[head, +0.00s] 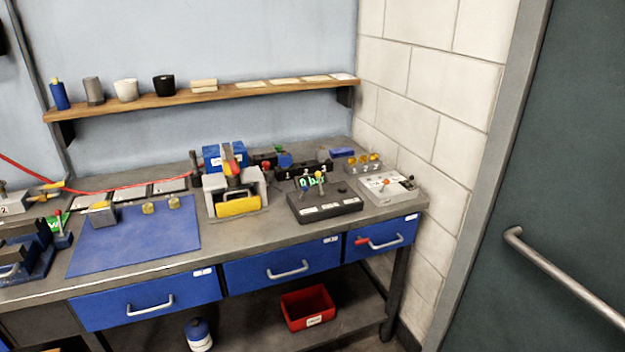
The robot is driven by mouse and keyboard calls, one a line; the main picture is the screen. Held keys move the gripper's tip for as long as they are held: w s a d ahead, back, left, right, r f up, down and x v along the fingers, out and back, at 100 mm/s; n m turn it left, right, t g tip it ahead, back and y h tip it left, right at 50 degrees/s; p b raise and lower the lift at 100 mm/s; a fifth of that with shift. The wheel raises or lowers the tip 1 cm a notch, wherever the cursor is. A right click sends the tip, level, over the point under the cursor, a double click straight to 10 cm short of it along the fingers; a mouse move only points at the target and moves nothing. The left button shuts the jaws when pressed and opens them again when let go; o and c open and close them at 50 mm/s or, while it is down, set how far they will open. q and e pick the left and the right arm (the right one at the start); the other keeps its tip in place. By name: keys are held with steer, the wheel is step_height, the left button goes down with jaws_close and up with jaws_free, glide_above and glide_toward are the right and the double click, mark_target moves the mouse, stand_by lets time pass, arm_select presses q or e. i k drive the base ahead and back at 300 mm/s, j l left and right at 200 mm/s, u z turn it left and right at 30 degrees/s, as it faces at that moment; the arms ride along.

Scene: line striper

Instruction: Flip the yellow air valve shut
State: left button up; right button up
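A small yellow lever-like part (52,186) shows at the far left of the bench in the head view, close to a thin red hose (100,192). It looks like the yellow air valve, but it is too small to tell its exact position. Other yellow parts are in view, among them a yellow piece on the front of a grey machine (238,207) in the middle of the bench. Neither of my grippers is in view.
A blue mat (130,245) with small blocks covers the bench's left middle. A control box (325,207) and a light grey box (388,188) stand on the right. A shelf (220,94) runs above. A red bin (308,307) sits below. A dark door (570,180) is at right.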

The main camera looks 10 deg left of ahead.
mark_target(62, 182)
steer(key=j+u, duration=0.1)
steer(key=u, duration=0.35)
steer(key=i+j+u, duration=0.1)
steer(key=u, duration=0.35)
steer(key=i+j+u, duration=0.55)
steer(key=u, duration=0.15)
steer(key=i+j, duration=0.15)
steer(key=i, duration=0.2)
steer(key=i+j, duration=0.15)
steer(key=i, duration=0.2)
